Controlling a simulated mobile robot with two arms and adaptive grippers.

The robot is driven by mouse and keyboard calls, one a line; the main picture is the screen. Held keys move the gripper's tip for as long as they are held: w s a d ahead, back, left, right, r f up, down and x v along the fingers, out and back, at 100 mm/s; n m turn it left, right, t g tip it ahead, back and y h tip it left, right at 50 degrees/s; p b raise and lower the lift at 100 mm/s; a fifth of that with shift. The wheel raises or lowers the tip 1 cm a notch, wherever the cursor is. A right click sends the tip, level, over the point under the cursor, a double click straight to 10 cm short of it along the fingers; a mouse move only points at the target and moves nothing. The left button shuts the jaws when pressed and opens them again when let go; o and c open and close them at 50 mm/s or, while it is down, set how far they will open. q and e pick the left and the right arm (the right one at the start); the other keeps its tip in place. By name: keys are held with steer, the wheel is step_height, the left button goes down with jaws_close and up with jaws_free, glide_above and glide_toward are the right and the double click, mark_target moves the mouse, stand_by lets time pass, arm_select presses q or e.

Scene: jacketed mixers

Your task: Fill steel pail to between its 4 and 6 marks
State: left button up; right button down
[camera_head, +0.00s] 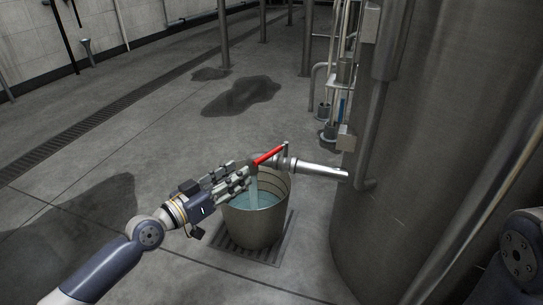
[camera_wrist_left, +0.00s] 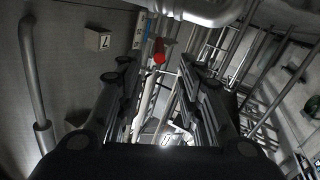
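The steel pail (camera_head: 254,228) stands upright on a floor grate, with blue-tinted water (camera_head: 262,199) inside. Lines ring its inner wall above the water; I cannot read any numbers. A stream (camera_head: 253,190) falls into it from the valve (camera_head: 287,164) on the tank's outlet pipe (camera_head: 320,171). The valve's red handle (camera_head: 269,155) points left toward my left gripper (camera_head: 246,172), which partly hides the stream and pail rim. In the left wrist view the handle's red end (camera_wrist_left: 159,56) shows between my left gripper's fingers (camera_wrist_left: 157,75), which stand apart without visible contact. My right gripper is out of view.
The large steel tank (camera_head: 425,140) fills the right side. The floor grate (camera_head: 270,250) lies under the pail. Thin pipes (camera_head: 340,90) rise behind the tank's left edge. Dark wet patches (camera_head: 240,95) mark the open floor behind and left.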

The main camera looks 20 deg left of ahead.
mark_target(263, 156)
arm_select(q)
steer(key=b+x, duration=0.2)
steer(key=x, duration=0.8)
steer(key=shift+d, duration=0.15)
steer(key=shift+c, duration=0.6)
jaws_close()
